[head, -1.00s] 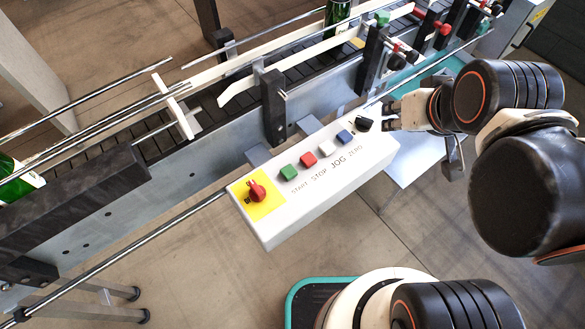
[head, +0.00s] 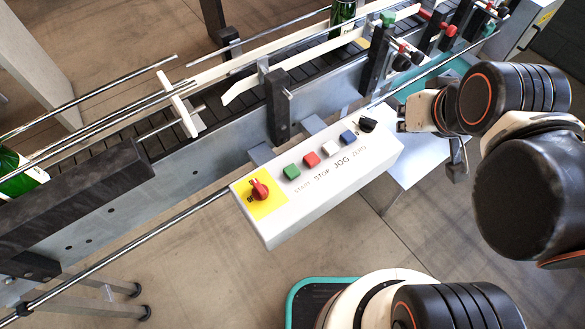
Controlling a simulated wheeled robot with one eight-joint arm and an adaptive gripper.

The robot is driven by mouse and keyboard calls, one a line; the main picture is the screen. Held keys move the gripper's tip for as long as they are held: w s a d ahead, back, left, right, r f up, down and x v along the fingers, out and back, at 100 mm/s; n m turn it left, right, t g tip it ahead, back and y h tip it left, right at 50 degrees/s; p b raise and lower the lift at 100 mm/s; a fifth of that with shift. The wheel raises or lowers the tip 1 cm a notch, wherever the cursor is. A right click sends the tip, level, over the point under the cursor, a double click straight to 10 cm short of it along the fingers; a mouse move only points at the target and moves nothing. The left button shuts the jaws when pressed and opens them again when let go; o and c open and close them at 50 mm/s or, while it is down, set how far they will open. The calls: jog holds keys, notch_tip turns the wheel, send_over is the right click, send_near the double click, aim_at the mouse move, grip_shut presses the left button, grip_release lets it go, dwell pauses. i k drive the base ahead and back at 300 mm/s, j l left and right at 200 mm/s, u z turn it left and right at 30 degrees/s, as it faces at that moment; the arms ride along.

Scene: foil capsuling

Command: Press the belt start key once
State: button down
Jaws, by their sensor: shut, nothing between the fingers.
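The white control box (head: 330,190) stands beside the conveyor in the head view. Its green START key (head: 292,172) is left of the red STOP key (head: 312,160). A white JOG key (head: 330,149) and a blue ZERO key (head: 347,138) follow, then a black knob (head: 368,124). My gripper (head: 402,126) is at the box's far right end, beyond the black knob and well away from the green key. It is shut and empty; its fingertips are small and partly hidden.
The dark conveyor belt (head: 150,149) runs diagonally behind the box, with guide rails and black posts (head: 278,105). Green bottles stand at the top (head: 342,12) and left edge (head: 18,172). Open floor (head: 200,260) lies in front of the box.

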aim_at(291, 171)
jog(key=k+j+z, duration=0.15)
jog(key=j, duration=0.3)
jog(key=k+j+z, duration=0.15)
jog(key=j, duration=0.3)
jog(key=k+j+z, duration=0.15)
jog(key=k+j, duration=0.15)
jog(key=j, duration=0.15)
jog(key=k+j+z, duration=0.15)
jog(key=j, duration=0.25)
jog(key=k, duration=0.1)
